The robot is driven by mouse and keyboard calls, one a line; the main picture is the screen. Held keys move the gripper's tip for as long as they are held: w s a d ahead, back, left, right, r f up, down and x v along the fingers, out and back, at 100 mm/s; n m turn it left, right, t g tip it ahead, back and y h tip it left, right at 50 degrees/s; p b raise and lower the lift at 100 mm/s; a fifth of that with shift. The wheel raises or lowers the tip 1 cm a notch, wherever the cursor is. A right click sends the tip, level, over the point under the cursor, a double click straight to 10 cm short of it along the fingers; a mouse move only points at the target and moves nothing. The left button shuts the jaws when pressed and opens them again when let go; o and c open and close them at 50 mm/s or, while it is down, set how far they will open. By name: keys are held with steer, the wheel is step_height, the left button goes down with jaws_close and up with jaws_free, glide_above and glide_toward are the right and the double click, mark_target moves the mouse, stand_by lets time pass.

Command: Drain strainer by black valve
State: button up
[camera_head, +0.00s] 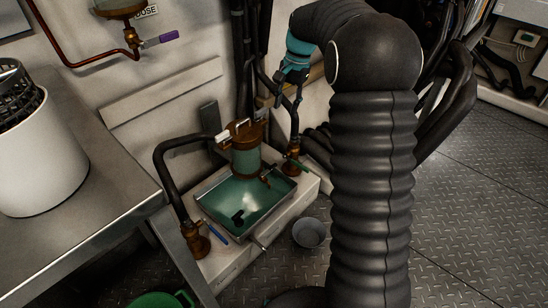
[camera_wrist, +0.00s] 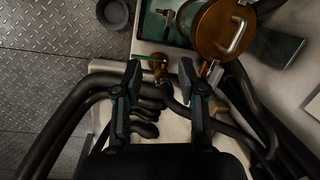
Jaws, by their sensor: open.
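The strainer (camera_head: 246,160) is a teal cylinder with a copper-brown lid and a handle, standing upright at the back of a shallow metal tray (camera_head: 284,194). Its lid (camera_wrist: 215,30) shows at the top of the wrist view. A small brown fitting (camera_head: 266,179) sticks out low on the strainer's front right; whether its handle is black is too small to tell. My gripper (camera_head: 286,99) is open and empty, above and behind the strainer's right side. In the wrist view my gripper (camera_wrist: 160,71) points toward a brown valve with a green handle (camera_wrist: 148,59), apart from the strainer.
A blue-handled valve (camera_head: 218,232) stands left of the tray. A grey bucket (camera_head: 309,232) sits on the floor at right. A metal table (camera_head: 110,205) with a white container (camera_head: 40,155) stands at left. Black hoses crowd the gripper.

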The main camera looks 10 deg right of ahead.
steer(key=w+d+f+m+g, duration=0.1)
steer(key=w+f+m, duration=0.1)
steer(key=w+f, duration=0.5)
steer(key=m+g+y, duration=0.1)
glide_toward(273, 165)
steer(key=shift+g+y, duration=0.3)
steer(key=x, duration=0.7)
steer(key=shift+d+f, duration=0.15)
steer(key=shift+f, duration=0.35)
jaws_close()
